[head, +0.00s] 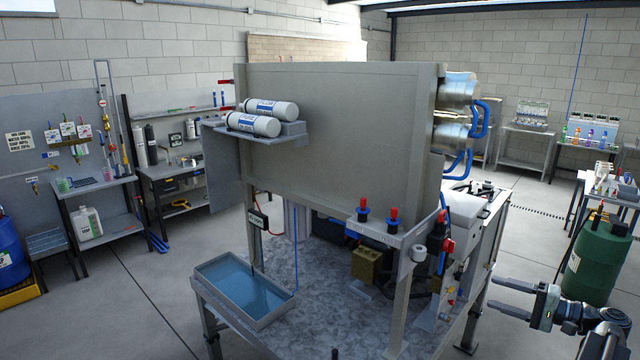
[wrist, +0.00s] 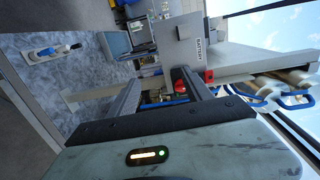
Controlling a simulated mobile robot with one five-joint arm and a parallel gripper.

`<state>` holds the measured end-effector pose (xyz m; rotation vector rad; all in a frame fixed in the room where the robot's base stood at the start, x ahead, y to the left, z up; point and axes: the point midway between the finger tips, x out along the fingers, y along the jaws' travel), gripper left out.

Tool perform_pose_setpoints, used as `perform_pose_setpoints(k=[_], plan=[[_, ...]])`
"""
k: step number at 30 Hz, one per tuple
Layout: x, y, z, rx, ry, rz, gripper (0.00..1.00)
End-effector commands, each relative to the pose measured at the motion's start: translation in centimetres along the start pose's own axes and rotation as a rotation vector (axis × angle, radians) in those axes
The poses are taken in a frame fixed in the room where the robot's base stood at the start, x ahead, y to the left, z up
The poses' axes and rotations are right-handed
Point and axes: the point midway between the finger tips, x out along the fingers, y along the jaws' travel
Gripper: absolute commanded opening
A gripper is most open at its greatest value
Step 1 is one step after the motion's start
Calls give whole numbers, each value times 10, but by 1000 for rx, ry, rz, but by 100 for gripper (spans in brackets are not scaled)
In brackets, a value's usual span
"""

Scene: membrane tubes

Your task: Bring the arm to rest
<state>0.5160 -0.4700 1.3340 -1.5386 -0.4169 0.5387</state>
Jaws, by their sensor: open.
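My gripper (head: 502,298) is at the lower right in the head view, its two fingers apart and pointing left. Nothing is between the fingers. It is in free air to the right of the metal bench, apart from it. In the wrist view my gripper (wrist: 170,90) shows two dark fingers spread apart, with a red knob and blue parts of the bench seen beyond them. Two white membrane tubes (head: 255,124) lie on a shelf on the side of the large grey housing (head: 345,125).
A tray of blue water (head: 205,275) sits on the bench's left front. Metal cylinders with blue hoses (head: 458,90) stick out of the housing's right end. Open floor (head: 535,225) lies between bench and drum.

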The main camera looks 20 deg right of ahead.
Motion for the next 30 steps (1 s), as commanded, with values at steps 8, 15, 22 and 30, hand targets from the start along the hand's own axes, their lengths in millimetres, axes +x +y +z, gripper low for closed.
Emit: perform_pose_setpoints(k=[8, 15, 22, 30], plan=[[77, 45, 29, 11, -100, 144, 58], [174, 113, 86, -12, -249, 375, 58], [287, 228, 209, -180, -493, 796, 58], [340, 319, 327, -589, -688, 1240, 58]])
